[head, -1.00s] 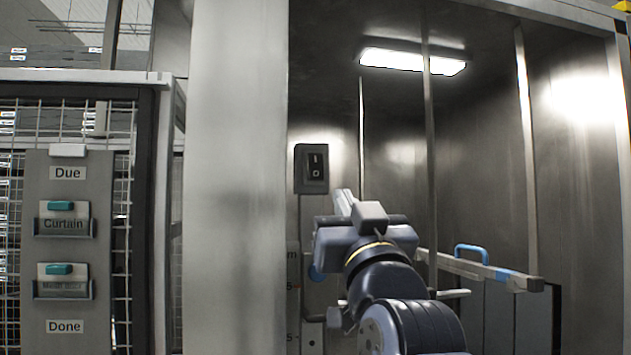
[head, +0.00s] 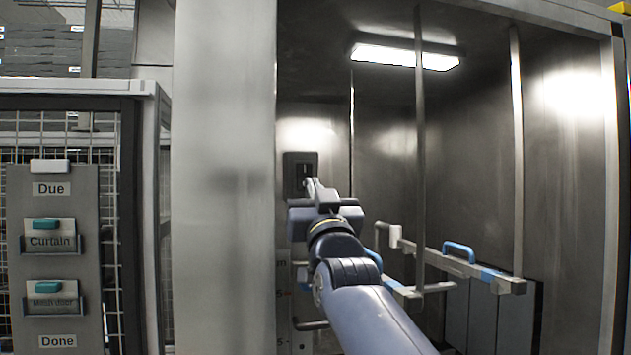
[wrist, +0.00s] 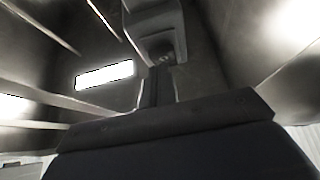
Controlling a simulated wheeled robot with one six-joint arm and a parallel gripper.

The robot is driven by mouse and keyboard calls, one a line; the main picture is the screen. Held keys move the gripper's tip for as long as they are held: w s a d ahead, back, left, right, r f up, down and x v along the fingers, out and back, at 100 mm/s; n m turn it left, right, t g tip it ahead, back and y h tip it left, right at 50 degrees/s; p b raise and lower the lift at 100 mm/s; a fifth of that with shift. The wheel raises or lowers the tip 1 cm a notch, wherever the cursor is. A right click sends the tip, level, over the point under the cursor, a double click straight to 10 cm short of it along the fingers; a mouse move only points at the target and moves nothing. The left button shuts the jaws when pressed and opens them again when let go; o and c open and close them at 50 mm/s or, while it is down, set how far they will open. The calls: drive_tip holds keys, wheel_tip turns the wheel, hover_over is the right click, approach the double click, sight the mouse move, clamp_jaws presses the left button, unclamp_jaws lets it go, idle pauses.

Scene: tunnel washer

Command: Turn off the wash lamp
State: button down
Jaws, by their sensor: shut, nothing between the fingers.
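The wash lamp (head: 405,57) is a lit white bar on the washer ceiling; it also glows in the wrist view (wrist: 105,74). A dark switch box (head: 291,160) with a rocker is on the back wall at the left. My gripper (head: 310,184) is shut and empty. Its tip overlaps the lower part of the rocker in the head view, hiding it; I cannot tell whether it touches. In the wrist view, my fingers (wrist: 157,85) point up towards a grey housing (wrist: 155,22) that looks like the switch box.
A wide steel post (head: 223,180) stands left of the opening. A thin vertical bar (head: 420,150) and a rail with a blue handle (head: 459,250) are to the right of my arm. A mesh panel with Due and Done labels (head: 50,189) is at far left.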

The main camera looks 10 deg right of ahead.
drive_tip(key=shift+w, duration=0.1)
idle(0.3)
drive_tip(key=b, duration=0.1)
drive_tip(key=t+b, duration=0.1)
drive_tip(key=shift+w+f+b, duration=0.2)
drive_tip(key=shift+w+b, duration=0.15)
drive_tip(key=shift+b, duration=0.05)
